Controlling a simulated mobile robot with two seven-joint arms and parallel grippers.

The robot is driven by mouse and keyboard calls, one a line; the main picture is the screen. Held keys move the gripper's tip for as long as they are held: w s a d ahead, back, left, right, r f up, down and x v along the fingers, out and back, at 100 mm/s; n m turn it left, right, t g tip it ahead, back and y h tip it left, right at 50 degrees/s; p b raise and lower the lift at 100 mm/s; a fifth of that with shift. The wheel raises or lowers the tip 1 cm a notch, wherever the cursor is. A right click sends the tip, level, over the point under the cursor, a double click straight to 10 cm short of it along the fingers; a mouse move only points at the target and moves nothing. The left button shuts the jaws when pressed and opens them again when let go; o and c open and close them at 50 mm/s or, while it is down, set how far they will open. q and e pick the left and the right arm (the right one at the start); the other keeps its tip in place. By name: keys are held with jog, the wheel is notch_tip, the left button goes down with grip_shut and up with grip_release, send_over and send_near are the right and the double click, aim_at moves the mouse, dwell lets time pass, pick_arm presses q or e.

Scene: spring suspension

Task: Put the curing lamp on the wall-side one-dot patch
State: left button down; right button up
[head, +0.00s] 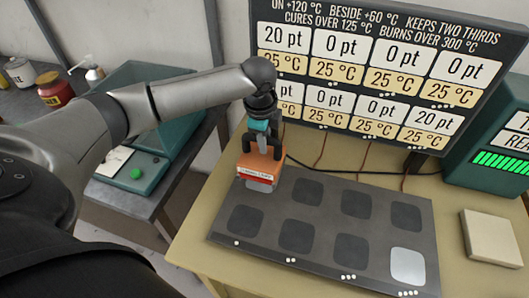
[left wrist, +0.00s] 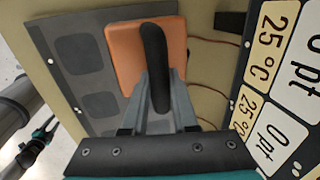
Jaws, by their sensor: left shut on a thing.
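The curing lamp (head: 258,168) is an orange block with a red labelled band and a grey lower part. My left gripper (head: 263,142) is shut on its dark upright handle, which also shows in the left wrist view (left wrist: 155,65). The lamp stands upright at the far left of the patch mat (head: 330,213), over the wall-side row's leftmost place. It hides the patch there, and I cannot tell whether it touches the mat. The one-dot mark (head: 236,243) shows by the front row's leftmost patch (head: 245,220). My right gripper seems to show small at the lower left of the left wrist view.
A display board (head: 380,60) stands close behind the mat. A pale block (head: 491,238) and a teal device with green bars (head: 500,160) are at the right. The front-right patch (head: 407,266) is light; the other visible patches are dark. A side bench holds bottles.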

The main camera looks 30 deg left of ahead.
aim_at(262, 161)
pick_arm(q)
jog(key=shift+f, duration=2.3)
jog(key=c, duration=0.7)
grip_release()
jog(key=r, duration=0.4)
jog(key=s+r, duration=0.1)
jog(key=r, duration=0.3)
jog(key=s+r, duration=0.1)
jog(key=r, duration=0.3)
jog(key=shift+s+d+p, duration=0.15)
jog(key=shift+d+p, duration=0.15)
jog(key=shift+p, duration=0.1)
